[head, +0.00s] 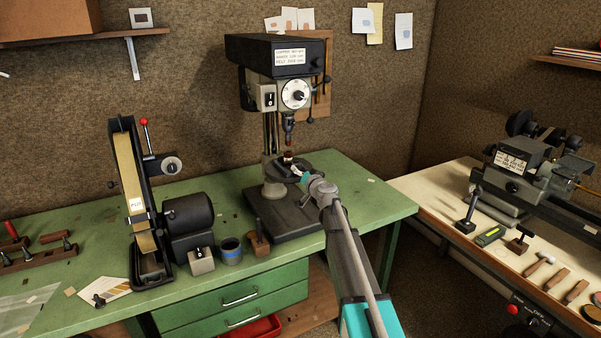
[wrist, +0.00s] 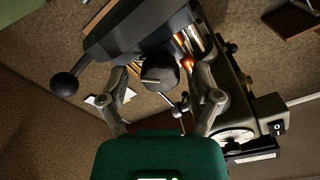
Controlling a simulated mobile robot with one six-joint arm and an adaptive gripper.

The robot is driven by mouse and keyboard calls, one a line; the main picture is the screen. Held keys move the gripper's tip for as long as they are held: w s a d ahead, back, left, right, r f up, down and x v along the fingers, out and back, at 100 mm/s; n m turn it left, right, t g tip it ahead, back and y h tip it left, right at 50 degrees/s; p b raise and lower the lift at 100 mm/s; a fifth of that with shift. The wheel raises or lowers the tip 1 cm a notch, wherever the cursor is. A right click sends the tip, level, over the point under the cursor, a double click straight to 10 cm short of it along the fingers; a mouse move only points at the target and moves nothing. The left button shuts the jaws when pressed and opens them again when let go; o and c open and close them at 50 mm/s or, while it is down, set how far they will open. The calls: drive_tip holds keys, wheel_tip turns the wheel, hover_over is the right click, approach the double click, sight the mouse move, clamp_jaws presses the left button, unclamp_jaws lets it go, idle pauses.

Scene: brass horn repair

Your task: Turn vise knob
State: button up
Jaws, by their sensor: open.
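The drill press (head: 279,58) stands on the green bench, with a round dark work table (head: 312,158) low on its column. My gripper (head: 303,176) is at the front edge of that table and is small in the head view. In the wrist view, my gripper (wrist: 163,88) is open, with one finger on each side of a dark round knob (wrist: 160,74), which I take to be the vise knob. I cannot tell whether the fingers touch it. The vise body is not clear in the head view.
A black ball-ended handle (wrist: 66,84) sticks out left of the fingers in the wrist view. A belt sander (head: 135,195), a blue-banded tin (head: 231,251) and a small wooden-based tool (head: 259,240) stand left of the press. The bench right of the press is mostly clear.

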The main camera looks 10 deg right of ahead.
drive_tip(key=v, duration=1.1)
drive_tip(key=shift+s, duration=0.15)
drive_tip(key=s+a+f+n+g+y, duration=0.1)
drive_tip(key=s+a+f+n+g, duration=0.2)
drive_tip(key=s+a+f+g, duration=0.3)
drive_tip(key=s+a+f+n+g+y, duration=0.2)
drive_tip(key=s+a+f+g, duration=0.15)
drive_tip(key=s, duration=0.45)
drive_tip(key=s+d+f+g+h, duration=0.3)
drive_tip(key=s+f+g+h, duration=0.1)
drive_tip(key=s, duration=0.5)
drive_tip(key=s+d+f+m+g+h, duration=0.1)
drive_tip(key=s+d+f+g+h, duration=0.2)
drive_tip(key=s, duration=0.7)
drive_tip(key=shift+s+f+m+g+h, duration=0.35)
drive_tip(key=shift+f+h, duration=0.15)
drive_tip(key=shift+f, duration=0.45)
drive_tip(key=shift+w, duration=0.1)
idle(0.5)
